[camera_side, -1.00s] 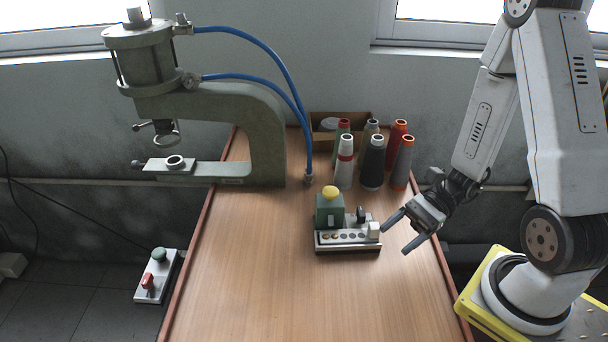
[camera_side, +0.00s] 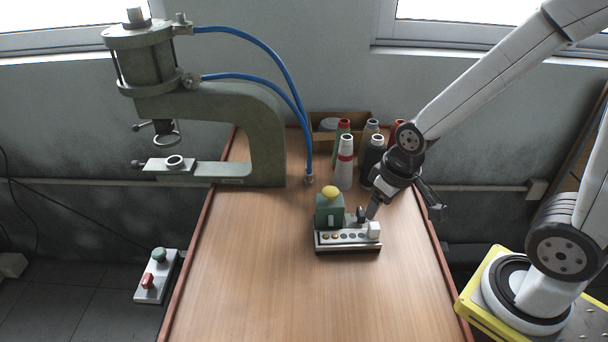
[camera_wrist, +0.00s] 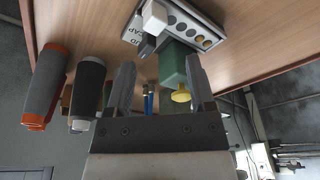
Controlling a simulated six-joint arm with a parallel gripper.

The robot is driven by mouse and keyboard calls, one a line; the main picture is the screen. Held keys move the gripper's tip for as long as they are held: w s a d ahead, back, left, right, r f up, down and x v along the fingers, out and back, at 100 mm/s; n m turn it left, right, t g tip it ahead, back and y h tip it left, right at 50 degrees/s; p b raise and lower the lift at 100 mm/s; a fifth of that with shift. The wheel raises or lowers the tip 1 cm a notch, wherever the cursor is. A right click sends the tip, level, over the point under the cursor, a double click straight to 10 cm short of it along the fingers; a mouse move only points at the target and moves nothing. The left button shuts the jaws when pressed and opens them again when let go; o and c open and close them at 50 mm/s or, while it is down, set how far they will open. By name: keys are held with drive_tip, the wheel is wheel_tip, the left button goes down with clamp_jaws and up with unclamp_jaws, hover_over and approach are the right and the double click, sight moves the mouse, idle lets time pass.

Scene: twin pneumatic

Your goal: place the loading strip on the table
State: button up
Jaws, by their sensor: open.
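The loading strip appears to be the pale strip (camera_side: 345,237) with a row of round spots, some orange and some dark. It lies along the front of a small dark-based unit on the table (camera_side: 260,285). In the wrist view the strip (camera_wrist: 188,27) shows at the top, beyond the fingers. My gripper (camera_side: 405,210) is open, with one finger near the strip's right end and the other out toward the table's right edge. Contact with the unit cannot be told.
A green box (camera_side: 328,211) with a yellow dome stands behind the strip, and a white cube (camera_side: 374,229) at its right end. Several thread cones (camera_side: 345,165) stand behind. A press (camera_side: 262,135) with blue hoses is at the back left. The table's front is clear.

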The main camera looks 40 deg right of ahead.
sight(370, 236)
drive_tip(key=shift+o, duration=0.4)
drive_tip(key=n+g, duration=0.1)
drive_tip(key=n, duration=0.2)
drive_tip(key=shift+d+n, duration=0.15)
drive_tip(key=shift+n, duration=0.25)
drive_tip(key=n, duration=0.2)
drive_tip(key=n+g, duration=0.1)
drive_tip(key=n, duration=0.2)
drive_tip(key=shift+d+r+n+g, duration=0.15)
drive_tip(key=shift+d+n+g, duration=0.15)
drive_tip(key=shift+n, duration=0.1)
drive_tip(key=shift+a+f, duration=0.1)
drive_tip(key=shift+f, duration=1.25)
